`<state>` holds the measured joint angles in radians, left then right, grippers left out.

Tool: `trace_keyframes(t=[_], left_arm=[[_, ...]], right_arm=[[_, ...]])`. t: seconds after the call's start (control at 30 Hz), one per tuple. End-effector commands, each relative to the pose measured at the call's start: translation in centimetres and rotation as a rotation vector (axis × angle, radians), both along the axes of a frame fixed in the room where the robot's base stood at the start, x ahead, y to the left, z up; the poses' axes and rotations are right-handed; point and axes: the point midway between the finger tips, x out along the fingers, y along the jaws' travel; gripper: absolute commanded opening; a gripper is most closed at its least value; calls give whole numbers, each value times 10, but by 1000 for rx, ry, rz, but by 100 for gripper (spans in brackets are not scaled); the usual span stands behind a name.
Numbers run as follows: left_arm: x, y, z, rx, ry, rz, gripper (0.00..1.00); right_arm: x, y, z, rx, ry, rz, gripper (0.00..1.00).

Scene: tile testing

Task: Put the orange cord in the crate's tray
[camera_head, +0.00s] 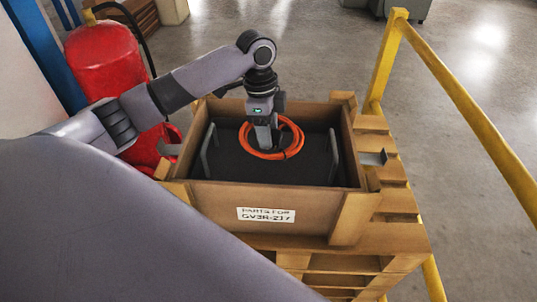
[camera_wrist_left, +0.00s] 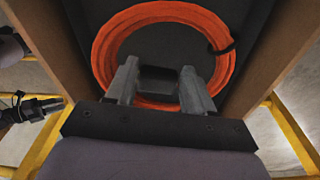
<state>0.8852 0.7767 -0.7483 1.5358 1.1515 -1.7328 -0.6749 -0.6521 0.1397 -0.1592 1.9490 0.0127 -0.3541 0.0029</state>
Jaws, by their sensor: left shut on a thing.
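The orange cord (camera_head: 291,146) is a flat coil with a dark tie, inside the wooden crate's walls in the head view. It also fills the upper middle of the left wrist view (camera_wrist_left: 103,50). My left gripper (camera_head: 266,147) points down into the crate and is shut on the coil's near part; its fingers (camera_wrist_left: 160,90) show in the left wrist view. The dark tray (camera_head: 225,168) with two upright grey handles lies in the crate (camera_head: 205,200) under the coil. I cannot tell whether the coil touches the tray's floor.
The crate stands on a wooden pallet (camera_head: 395,238). Grey metal brackets stick out at its sides. A yellow rail (camera_head: 465,105) runs along the right, and a red fire extinguisher (camera_head: 103,62) stands at the left. Floor behind the crate is clear.

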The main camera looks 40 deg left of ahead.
Motion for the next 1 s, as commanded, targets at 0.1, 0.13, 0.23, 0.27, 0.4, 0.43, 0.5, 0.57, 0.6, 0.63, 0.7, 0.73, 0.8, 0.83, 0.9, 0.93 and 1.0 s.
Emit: trace_keyframes(t=[0.1, 0.13, 0.23, 0.27, 0.4, 0.43, 0.5, 0.57, 0.6, 0.63, 0.7, 0.73, 0.8, 0.83, 0.9, 0.93, 1.0], left_arm=[[0, 0, -25, 0, 0, 1, 13], [0, 0, -29, 0, 1, 0, 13], [1, 0, -38, -1, -2, 0, 13], [1, 0, -40, -1, -2, 0, 13], [0, 0, -50, -1, -1, 1, 13], [0, 0, -54, 0, 0, 1, 13], [0, 0, -66, 0, 1, 1, 13], [0, 0, -75, 0, 1, 1, 13], [0, 0, -80, -1, 0, 0, 13], [0, 0, -82, -1, 0, 0, 13], [0, 0, -84, -1, -3, 0, 13], [1, 0, -84, -1, -3, 0, 13], [1, 0, -83, -1, -3, 0, 13], [1, 0, -83, -1, -3, 0, 13], [1, 0, -84, -1, -3, 0, 13], [1, 0, -84, 0, -2, 0, 13], [0, 0, -86, 0, -2, 0, 13]], right_arm=[[0, 0, -1, 0, 0, 0, 43], [0, 0, -1, 0, 0, 0, 43], [0, 0, -1, 0, 0, 0, 43], [0, 0, -1, 0, 0, 0, 43], [0, 0, -2, 0, 0, 0, 43], [0, 0, -2, 0, 0, 0, 43], [0, 0, -2, 0, 0, 0, 43], [0, 0, -3, 0, 0, 0, 43], [0, 0, -3, 0, -1, 0, 43], [0, 0, -3, 0, -1, 0, 43], [1, 0, -2, 0, -1, 0, 43], [1, 0, -2, 0, -2, 1, 43], [1, 0, -2, 0, -2, 1, 43], [1, 0, -2, 0, -2, 1, 43], [1, 0, -2, 0, -2, 1, 43], [1, 0, -2, 0, -3, 1, 43], [1, 0, -1, 0, -3, 1, 43]])
